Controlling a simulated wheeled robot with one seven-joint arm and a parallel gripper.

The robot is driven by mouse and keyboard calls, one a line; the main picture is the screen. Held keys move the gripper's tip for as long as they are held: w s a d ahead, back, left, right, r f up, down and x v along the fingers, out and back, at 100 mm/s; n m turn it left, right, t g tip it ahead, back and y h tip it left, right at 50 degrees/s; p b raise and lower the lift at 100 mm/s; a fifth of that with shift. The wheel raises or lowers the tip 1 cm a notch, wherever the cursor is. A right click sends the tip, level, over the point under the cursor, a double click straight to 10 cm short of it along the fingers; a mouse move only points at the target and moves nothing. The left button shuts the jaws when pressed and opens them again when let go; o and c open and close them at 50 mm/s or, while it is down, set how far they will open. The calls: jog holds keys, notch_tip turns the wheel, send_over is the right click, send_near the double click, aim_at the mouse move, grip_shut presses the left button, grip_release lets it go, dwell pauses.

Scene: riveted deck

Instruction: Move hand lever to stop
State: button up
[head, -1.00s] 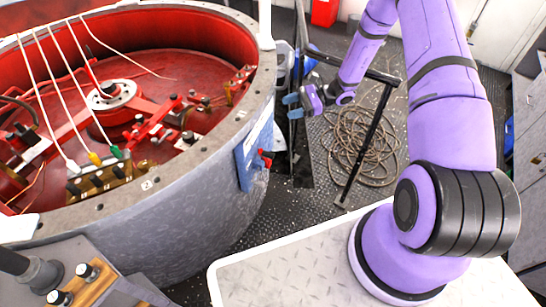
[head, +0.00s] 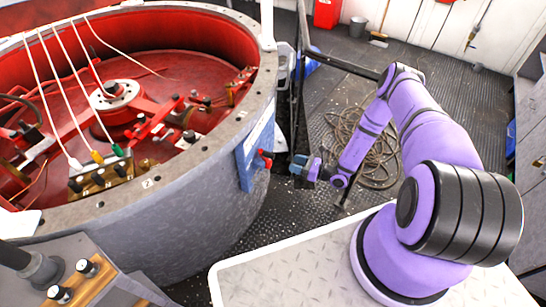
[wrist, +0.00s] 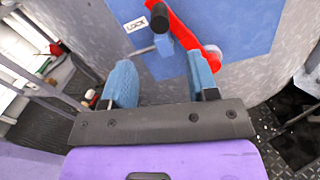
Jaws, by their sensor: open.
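The hand lever (head: 265,159) is red and sits on a blue plate (head: 246,163) on the outer wall of the big round grey housing. A "LOCK" label (wrist: 135,24) is left of the knob; no stop label is readable. My gripper (head: 297,166) is just right of the lever in the head view. In the wrist view my gripper (wrist: 161,77) is open, its blue fingers spread below the knob and apart from it.
The housing's rim (head: 205,140) curves beside the lever. A coiled rope (head: 375,160) lies on the dark deck behind my arm. A black rail (head: 342,66) stands behind the gripper. A red bin (head: 327,13) is at the back wall.

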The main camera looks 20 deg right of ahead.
aim_at(273, 156)
jog(key=x, duration=1)
jog(key=shift+w+a, duration=0.15)
jog(key=shift+w, duration=0.05)
grip_shut()
